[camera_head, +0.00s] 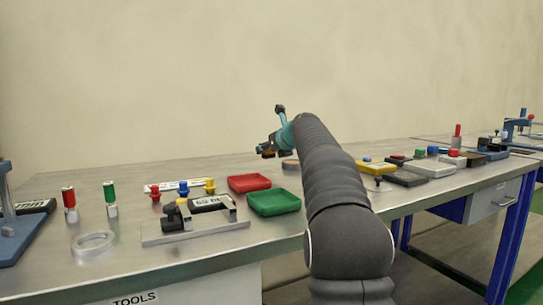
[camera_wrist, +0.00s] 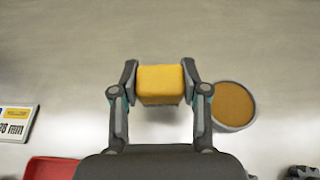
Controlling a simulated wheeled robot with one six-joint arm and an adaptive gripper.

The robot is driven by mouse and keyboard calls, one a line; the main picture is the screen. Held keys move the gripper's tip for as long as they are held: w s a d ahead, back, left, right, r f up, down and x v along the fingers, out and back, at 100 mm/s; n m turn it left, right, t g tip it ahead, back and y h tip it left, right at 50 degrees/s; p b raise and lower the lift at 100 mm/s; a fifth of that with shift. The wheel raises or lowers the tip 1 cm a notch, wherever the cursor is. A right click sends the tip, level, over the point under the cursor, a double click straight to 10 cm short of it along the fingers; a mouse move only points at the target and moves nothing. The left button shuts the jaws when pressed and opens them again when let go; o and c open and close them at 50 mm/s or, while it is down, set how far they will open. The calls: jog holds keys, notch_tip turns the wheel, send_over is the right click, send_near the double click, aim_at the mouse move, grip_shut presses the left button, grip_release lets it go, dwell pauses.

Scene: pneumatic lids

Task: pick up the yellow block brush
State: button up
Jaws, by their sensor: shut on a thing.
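The yellow block brush (camera_wrist: 160,84) is between the two fingers of my gripper (camera_wrist: 161,86) in the wrist view. Both fingertips touch its sides, so the gripper is shut on it. Its upper face is plain yellow, and its underside is hidden. In the head view my gripper (camera_head: 268,150) is over the back part of the bench, beyond the red tray. The brush is small and mostly hidden there. I cannot tell whether it is clear of the bench top.
A round dish with a brown top (camera_wrist: 233,106) lies close right of the gripper. A red tray (camera_head: 249,183) and green tray (camera_head: 274,202) stand nearer. A metal fixture (camera_head: 196,220) is front left; yellow and dark boxes (camera_head: 405,177) are right. The bench behind the brush is clear.

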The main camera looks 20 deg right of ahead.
jog(key=s+d+r+p, duration=0.1)
jog(key=s+d+r, duration=0.5)
jog(key=d, duration=0.3)
jog(key=shift+s+d+r+p, duration=0.15)
jog(key=shift+d+r+p, duration=0.15)
jog(key=shift+d+r, duration=0.1)
dwell(1.2)
